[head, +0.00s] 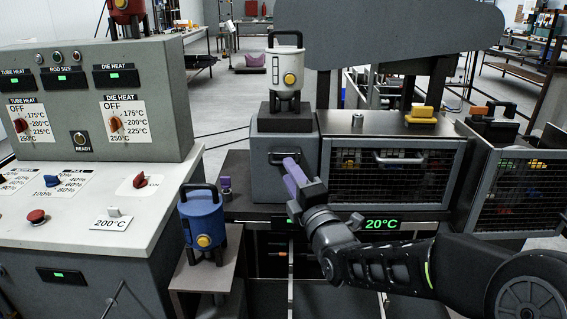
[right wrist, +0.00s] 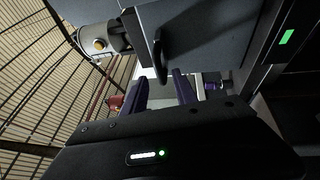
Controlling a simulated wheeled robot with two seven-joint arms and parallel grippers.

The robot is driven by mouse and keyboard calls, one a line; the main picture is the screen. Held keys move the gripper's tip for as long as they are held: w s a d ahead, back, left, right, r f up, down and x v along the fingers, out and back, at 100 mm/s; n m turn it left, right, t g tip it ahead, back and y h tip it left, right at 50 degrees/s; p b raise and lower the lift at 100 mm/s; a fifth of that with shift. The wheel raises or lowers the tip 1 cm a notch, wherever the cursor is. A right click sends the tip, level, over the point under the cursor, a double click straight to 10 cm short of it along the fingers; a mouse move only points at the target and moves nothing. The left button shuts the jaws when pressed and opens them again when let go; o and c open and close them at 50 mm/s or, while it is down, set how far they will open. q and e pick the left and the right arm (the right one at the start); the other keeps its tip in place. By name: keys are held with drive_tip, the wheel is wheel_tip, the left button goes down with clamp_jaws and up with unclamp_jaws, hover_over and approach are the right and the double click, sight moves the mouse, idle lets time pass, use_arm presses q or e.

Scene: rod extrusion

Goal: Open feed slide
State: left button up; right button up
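A grey box-shaped housing (head: 262,172) stands at the left end of the machine. A short bar handle (head: 281,156) sticks out from its front. I cannot tell for sure which part is the feed slide. My right gripper (head: 291,172) has purple fingers and is at the front of the housing, close to the handle. In the right wrist view the gripper (right wrist: 160,88) has its fingers apart. The handle (right wrist: 160,55) appears dark there, just beyond the fingertips and roughly between them; contact cannot be made out. My left gripper is not in view.
A white canister (head: 286,65) stands on the housing. A blue canister (head: 203,222) stands on a stand to the left, near a small purple part (head: 225,186). A mesh door (head: 390,170) is to the right. The control console (head: 85,100) fills the left side.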

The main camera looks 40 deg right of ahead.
drive_tip(key=shift+x, duration=2.35)
drive_tip(key=shift+c, duration=0.2)
clamp_jaws()
